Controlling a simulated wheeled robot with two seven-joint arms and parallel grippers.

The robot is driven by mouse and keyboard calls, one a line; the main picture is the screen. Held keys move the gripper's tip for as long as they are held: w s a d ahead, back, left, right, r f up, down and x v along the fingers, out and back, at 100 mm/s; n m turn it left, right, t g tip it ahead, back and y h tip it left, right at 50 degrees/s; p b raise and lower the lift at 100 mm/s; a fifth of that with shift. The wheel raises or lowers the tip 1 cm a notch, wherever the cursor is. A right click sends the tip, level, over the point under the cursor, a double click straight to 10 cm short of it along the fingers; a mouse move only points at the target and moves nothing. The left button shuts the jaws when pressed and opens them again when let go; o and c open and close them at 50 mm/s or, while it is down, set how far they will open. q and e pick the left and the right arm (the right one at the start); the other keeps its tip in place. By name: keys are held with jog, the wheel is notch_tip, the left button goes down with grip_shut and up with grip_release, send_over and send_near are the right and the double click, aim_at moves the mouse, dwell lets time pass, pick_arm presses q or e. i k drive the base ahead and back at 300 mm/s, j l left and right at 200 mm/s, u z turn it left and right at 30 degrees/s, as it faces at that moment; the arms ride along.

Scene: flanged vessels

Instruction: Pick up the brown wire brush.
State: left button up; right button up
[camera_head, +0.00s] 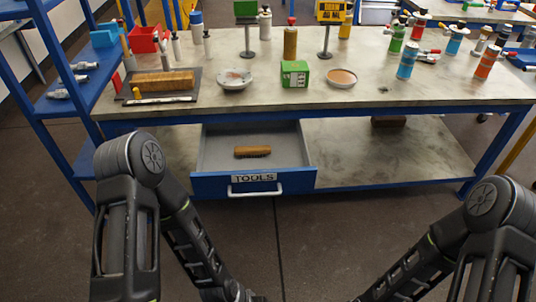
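A brown brush (252,152) with dark bristles along its lower side lies in an open grey drawer (215,160). The drawer has a blue front marked TOOLS and a white handle (255,190), and it hangs under the worktop. The brush lies near the drawer's middle, clear of its walls. My two arms come in from the left and the right and run down to the bottom edge of the head view. Both grippers are outside the picture, so I cannot see their fingers. Nothing covers the brush.
The workbench (380,82) above the drawer holds a dark tray (190,96) with a wooden block, dishes, a green box (295,73) and several bottles and cans. A lower shelf (380,160) runs beside the drawer. The floor in front is clear. Blue shelving stands at left.

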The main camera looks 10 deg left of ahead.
aim_at(260, 149)
jog(key=i+j+u, duration=0.15)
jog(key=j, duration=0.3)
jog(key=i+j+u, duration=0.35)
jog(key=i+j, duration=0.25)
jog(key=j, duration=0.15)
